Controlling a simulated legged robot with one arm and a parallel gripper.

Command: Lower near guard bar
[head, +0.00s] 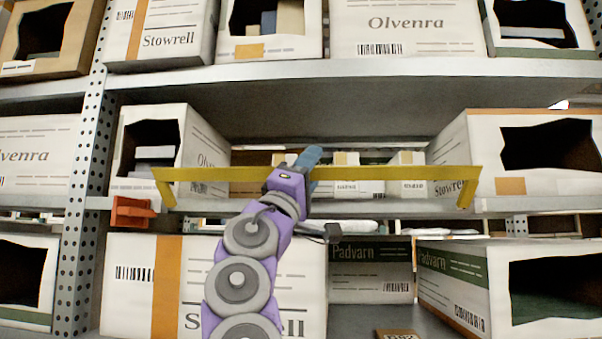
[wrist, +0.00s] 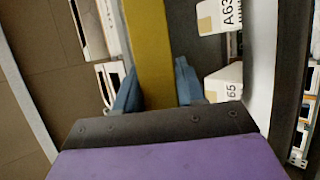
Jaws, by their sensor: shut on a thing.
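The yellow guard bar (head: 372,173) runs level across the front of the middle shelf bay in the head view, with a short leg bent down at each end. My gripper (head: 311,163) is at the bar, left of its middle. In the wrist view the bar (wrist: 149,50) passes between the two blue fingers of my gripper (wrist: 155,85), which are shut on it. The fingertips are partly hidden behind the bar in the head view. How the bar's ends meet the rack is not clear.
An orange bracket (head: 132,212) sits on the rack at the bar's left end. Open cartons flank the bay, at left (head: 196,150) and right (head: 480,150). Small labelled boxes (head: 345,188) stand behind the bar. The upper shelf edge (head: 350,70) runs above; cartons fill the level below.

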